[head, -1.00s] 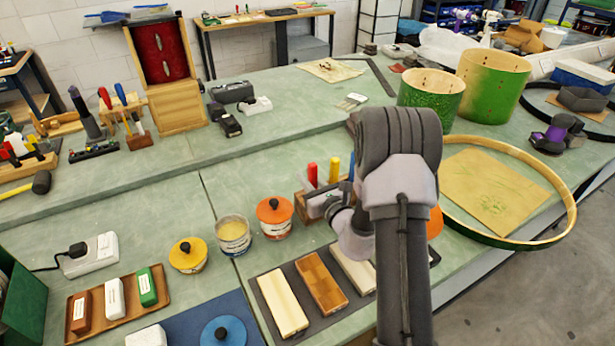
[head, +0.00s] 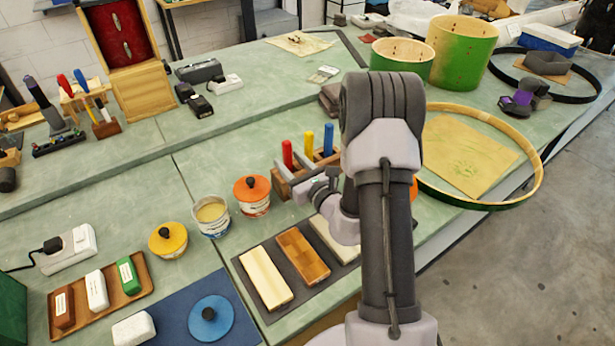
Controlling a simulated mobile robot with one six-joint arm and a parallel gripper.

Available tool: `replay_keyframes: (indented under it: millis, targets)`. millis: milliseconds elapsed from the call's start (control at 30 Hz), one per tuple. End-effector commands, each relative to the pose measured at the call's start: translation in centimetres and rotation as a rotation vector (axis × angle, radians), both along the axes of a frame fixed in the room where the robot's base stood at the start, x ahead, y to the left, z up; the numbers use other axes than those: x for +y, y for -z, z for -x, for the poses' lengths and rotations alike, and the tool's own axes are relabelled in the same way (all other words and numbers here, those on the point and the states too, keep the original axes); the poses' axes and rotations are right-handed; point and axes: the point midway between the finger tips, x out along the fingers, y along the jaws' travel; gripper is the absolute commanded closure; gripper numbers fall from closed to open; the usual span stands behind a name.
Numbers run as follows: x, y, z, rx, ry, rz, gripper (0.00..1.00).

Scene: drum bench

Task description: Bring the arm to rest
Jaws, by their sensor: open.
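My arm rises in front of the bench in the head view, bent at a dark grey joint. My gripper (head: 309,189) is small and partly hidden at the end of the arm, pointing left. It is open, and I see nothing held in it. It appears in front of a wooden holder (head: 283,180) with red, yellow and blue handled tools. I cannot tell its exact height above the bench (head: 190,170).
Wood blocks lie on a dark mat (head: 247,262) below the gripper. An orange-lidded jar (head: 252,195), an open tin (head: 211,216) and a yellow-lidded jar (head: 168,240) stand left. A drum hoop (head: 541,178) and green drum shells (head: 463,52) are right. Open floor lies beyond the bench's right edge.

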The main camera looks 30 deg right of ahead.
Motion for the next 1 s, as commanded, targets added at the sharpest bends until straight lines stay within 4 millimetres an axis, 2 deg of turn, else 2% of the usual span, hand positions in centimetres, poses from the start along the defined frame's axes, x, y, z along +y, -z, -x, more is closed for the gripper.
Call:
replay_keyframes:
  millis: [200,400,567,667,733,767,867,933,967,1000]
  targets:
    - [-0.4,-0.2,6.8,0.002,0.006,-0.005,0.55]
    - [-0.5,-0.5,11.5,0.002,0.004,-0.003,0.55]
    - [-0.4,-0.5,13.0,0.0,0.001,-0.002,0.55]
    - [-0.4,-0.5,13.1,-0.001,-0.001,-0.001,0.55]
    - [0.5,-1.3,12.8,-0.012,-0.037,0.008,0.55]
    - [1.4,-2.0,12.5,-0.023,-0.076,0.018,0.55]
    - [7.8,-6.4,11.7,-0.077,-0.336,0.088,0.55]
    - [14.5,-9.7,12.9,-0.108,-0.608,0.184,0.55]
    - [17.3,-10.9,14.1,-0.113,-0.733,0.24,0.55]
    - [20.9,-12.0,16.2,-0.115,-0.902,0.331,0.55]
